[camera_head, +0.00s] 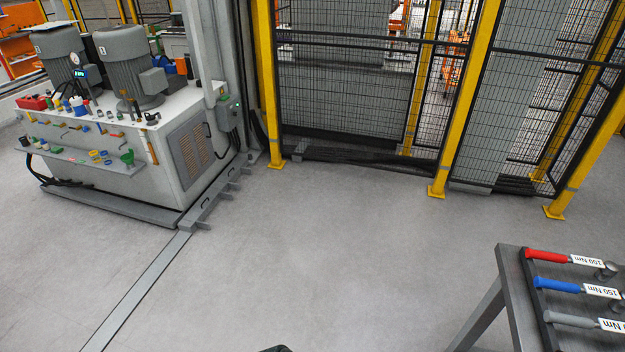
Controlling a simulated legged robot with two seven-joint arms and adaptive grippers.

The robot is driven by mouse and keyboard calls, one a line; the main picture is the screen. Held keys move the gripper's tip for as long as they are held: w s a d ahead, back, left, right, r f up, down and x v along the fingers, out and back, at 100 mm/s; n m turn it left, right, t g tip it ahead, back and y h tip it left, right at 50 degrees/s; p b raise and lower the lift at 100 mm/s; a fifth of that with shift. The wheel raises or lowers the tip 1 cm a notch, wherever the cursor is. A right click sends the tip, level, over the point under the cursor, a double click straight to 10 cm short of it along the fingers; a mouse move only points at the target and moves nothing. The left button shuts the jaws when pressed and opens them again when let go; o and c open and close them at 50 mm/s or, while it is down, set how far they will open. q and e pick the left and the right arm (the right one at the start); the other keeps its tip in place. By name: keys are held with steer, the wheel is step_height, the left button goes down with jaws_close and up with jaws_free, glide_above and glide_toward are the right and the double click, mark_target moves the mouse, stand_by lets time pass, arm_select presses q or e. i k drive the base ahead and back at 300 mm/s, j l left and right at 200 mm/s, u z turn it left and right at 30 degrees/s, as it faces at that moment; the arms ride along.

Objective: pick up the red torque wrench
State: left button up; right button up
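The red torque wrench (547,255) lies on a dark tray on the grey table (509,287) at the lower right. Its red handle points left and its white label reads 100 Nm. Its head end is near the right picture edge. A blue wrench (558,285) labelled 150 Nm and a grey wrench (571,320) lie in front of it, roughly parallel. Neither of my grippers can be made out. A small dark shape shows at the bottom edge, too little to identify.
A grey hydraulic unit (165,165) with motors and small coloured items stands at the left. A yellow-posted mesh fence (345,95) runs across the back. A grey floor strip (140,290) runs toward the lower left. The floor (330,250) between unit and table is clear.

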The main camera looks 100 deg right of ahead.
mark_target(607, 271)
steer(key=z, duration=5.65)
steer(key=i+j+z, duration=0.15)
steer(key=j+z, duration=0.15)
steer(key=z, duration=0.15)
steer(key=i+j+z, duration=0.1)
steer(key=j+z, duration=0.75)
steer(key=i+l, duration=0.05)
steer(key=l, duration=0.05)
